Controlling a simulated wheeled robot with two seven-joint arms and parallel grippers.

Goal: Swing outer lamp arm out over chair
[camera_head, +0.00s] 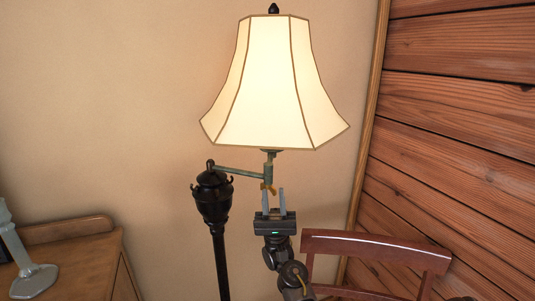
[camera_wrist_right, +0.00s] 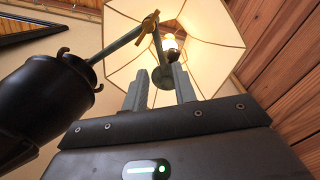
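A floor lamp has a lit cream shade (camera_head: 275,85) and a black post (camera_head: 213,200). Its greenish lamp arm (camera_head: 238,171) reaches right from the post top to an upright joint under the shade. In the right wrist view the lamp arm (camera_wrist_right: 118,43) crosses the upper left, with a brass key (camera_wrist_right: 148,27) at its end. My right gripper (camera_head: 274,191) points up just below that joint, fingers apart. In the wrist view its fingertips (camera_wrist_right: 160,78) stand either side of the joint's lower end; I cannot tell about contact. The chair (camera_head: 380,247) stands lower right. My left gripper is not in view.
A wooden dresser (camera_head: 75,255) with a pale glass lamp base or candlestick (camera_head: 30,270) stands at the left. The plain wall is behind the lamp, and a plank wall (camera_head: 460,110) closes the right side. The space above the chair back is clear.

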